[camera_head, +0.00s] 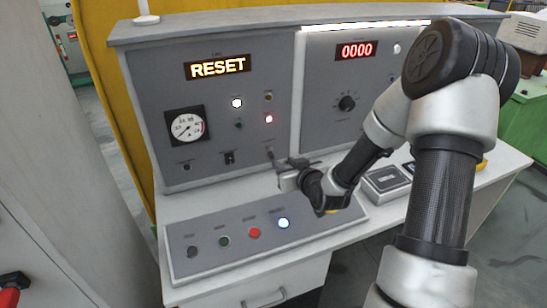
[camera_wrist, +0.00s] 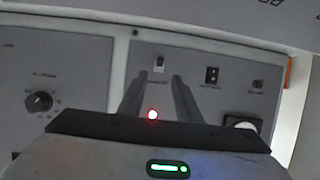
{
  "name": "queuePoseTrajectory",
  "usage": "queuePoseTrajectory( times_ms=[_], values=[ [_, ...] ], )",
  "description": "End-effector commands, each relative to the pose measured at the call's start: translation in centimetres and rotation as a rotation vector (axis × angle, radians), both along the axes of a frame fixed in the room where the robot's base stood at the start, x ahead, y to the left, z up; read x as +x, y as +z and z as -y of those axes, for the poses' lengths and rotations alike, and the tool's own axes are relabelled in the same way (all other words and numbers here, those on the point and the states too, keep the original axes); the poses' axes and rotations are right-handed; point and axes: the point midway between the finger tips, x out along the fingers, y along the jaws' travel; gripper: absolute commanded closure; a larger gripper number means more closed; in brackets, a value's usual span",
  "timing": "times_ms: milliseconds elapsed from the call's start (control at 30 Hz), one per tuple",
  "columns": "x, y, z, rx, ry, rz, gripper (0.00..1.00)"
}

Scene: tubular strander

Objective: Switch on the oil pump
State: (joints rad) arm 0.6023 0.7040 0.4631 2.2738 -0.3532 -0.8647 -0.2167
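The grey left panel (camera_head: 208,110) of the desk carries a small toggle switch (camera_wrist: 159,64), a black rocker switch (camera_head: 229,157) and a small dark knob (camera_head: 186,166) along its lower edge. Their labels are too small to read, so I cannot tell which one is the oil pump's. My gripper (camera_wrist: 158,80) is open and empty in front of the panel, and the toggle switch shows between its two fingertips. Whether they touch it cannot be told. In the head view my gripper (camera_head: 280,167) is close to the panel's lower right corner. A red lamp (camera_head: 269,119) glows above the switch.
The sloped console (camera_head: 208,234) below has several buttons, one lit blue-white (camera_head: 283,224). A RESET display (camera_head: 218,67) and a gauge (camera_head: 186,126) are on the left panel. The right panel has a 0000 display (camera_head: 356,50) and a black knob (camera_head: 346,103).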

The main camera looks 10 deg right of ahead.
Motion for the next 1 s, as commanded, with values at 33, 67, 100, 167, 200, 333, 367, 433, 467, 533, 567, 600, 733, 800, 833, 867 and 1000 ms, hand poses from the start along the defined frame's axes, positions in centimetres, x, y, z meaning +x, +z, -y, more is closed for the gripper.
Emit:
queuePoseTrajectory(
  times_ms=[33,67,100,167,200,333,367,433,467,533,567,600,733,800,833,867,1000],
  values=[
    [1.1,-0.5,-0.3,0.002,0.001,0.001,0.69],
    [1.7,-0.8,-0.5,0.001,0.002,0.001,0.69],
    [2.5,-1.1,-0.6,0.001,0.001,0.0,0.69],
    [3.7,-1.6,-0.8,0.002,0.0,0.001,0.69],
    [4.4,-1.9,-1.0,0.001,0.001,0.001,0.69],
    [6.6,-2.8,-1.3,0.002,-0.001,0.0,0.69],
    [7.0,-3.0,-1.4,0.001,-0.001,0.0,0.69],
    [7.8,-3.3,-1.6,0.0,0.0,0.0,0.69],
    [8.1,-3.4,-1.6,0.0,0.0,0.0,0.69],
    [8.6,-3.7,-1.7,-0.001,-0.001,0.0,0.69],
    [8.8,-3.8,-1.7,-0.001,-0.001,-0.001,0.69],
    [8.9,-3.8,-1.8,-0.001,-0.001,-0.001,0.69],
    [9.2,-3.9,-1.8,-0.001,-0.001,-0.001,0.69],
    [9.2,-3.9,-1.8,-0.001,-0.001,-0.001,0.69],
    [9.2,-3.9,-1.8,-0.001,-0.001,-0.001,0.69],
    [9.2,-3.9,-1.8,-0.001,-0.001,-0.001,0.69],
    [9.2,-3.9,-1.8,-0.001,-0.001,0.0,0.84]
  ],
)
